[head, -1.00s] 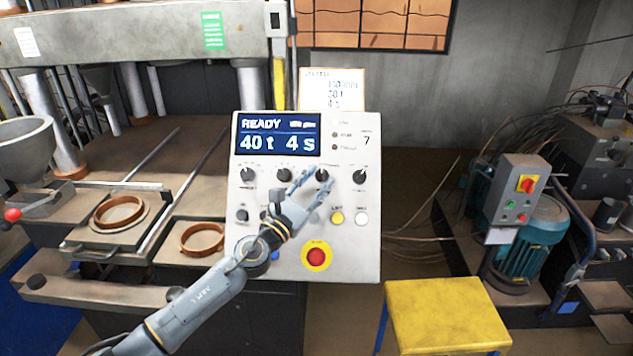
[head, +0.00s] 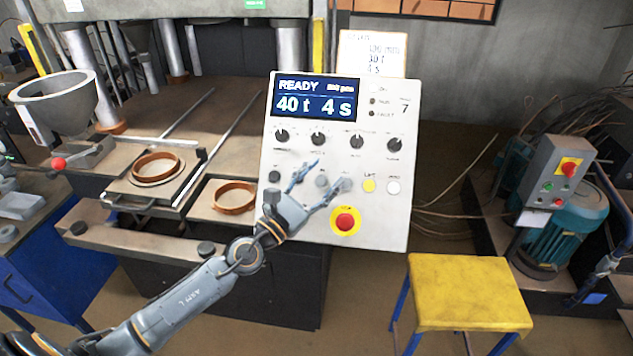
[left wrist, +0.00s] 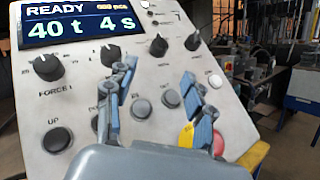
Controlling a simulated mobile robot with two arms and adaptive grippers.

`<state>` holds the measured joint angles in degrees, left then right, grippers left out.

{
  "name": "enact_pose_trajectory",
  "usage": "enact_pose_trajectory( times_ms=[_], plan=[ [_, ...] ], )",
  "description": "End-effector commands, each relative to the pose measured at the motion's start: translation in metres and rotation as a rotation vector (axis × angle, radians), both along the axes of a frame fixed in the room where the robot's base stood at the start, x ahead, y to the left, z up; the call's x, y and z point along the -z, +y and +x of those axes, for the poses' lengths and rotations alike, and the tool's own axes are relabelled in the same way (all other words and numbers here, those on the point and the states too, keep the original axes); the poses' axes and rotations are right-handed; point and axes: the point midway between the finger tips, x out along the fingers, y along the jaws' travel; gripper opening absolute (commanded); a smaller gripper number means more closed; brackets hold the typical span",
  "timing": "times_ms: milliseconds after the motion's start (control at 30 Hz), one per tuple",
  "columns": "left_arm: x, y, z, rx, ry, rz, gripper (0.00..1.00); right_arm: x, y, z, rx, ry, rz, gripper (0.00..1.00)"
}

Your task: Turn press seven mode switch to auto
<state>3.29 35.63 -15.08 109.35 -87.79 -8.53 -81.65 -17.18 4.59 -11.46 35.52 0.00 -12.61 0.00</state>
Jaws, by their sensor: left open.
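The press control panel (head: 390,215), marked 7, has a lit display (head: 316,99) reading READY, 40 t, 4 s. Below it is a row of black knobs with white pointers, including a left one (head: 282,135), a middle one (head: 356,142) and a right one (head: 394,145). Their small labels are mostly unreadable, so I cannot tell which is the mode switch. My left gripper (head: 327,177) is open and empty in front of the button row, below the knobs. In the left wrist view its fingers (left wrist: 160,93) spread over grey buttons (left wrist: 141,109), hiding part of that row.
A red emergency button (head: 345,221) sits low on the panel, near my gripper. A yellow stool (head: 470,290) stands front right. Copper-coloured rings (head: 234,196) lie on the press bed at left. A teal motor (head: 560,230) with a grey switch box (head: 553,180) is at right.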

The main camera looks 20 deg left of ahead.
Motion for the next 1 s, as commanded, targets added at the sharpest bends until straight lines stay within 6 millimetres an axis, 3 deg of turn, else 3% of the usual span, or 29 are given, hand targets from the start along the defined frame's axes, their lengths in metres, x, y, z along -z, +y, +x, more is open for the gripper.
enact_pose_trajectory(
  times_ms=[200,767,867,967,1000],
  plan=[
    [0.004,0.004,-0.015,0.0,-0.001,0.002,0.53,0.0,0.0,0.0,0.0,0.0,0.0,0.0],
    [0.004,0.005,-0.017,0.0,-0.001,-0.012,0.53,0.0,0.0,0.0,0.0,0.0,0.0,0.0],
    [0.001,0.008,-0.023,-0.01,0.012,-0.154,0.53,0.0,0.0,0.0,0.0,0.0,0.0,0.0],
    [0.002,0.023,-0.038,-0.046,0.048,-0.517,0.53,0.0,0.0,0.0,0.0,0.0,0.0,0.0],
    [0.007,0.033,-0.046,-0.075,0.07,-0.72,0.53,0.0,0.001,0.0,0.0,0.0,0.0,0.0]
  ],
)
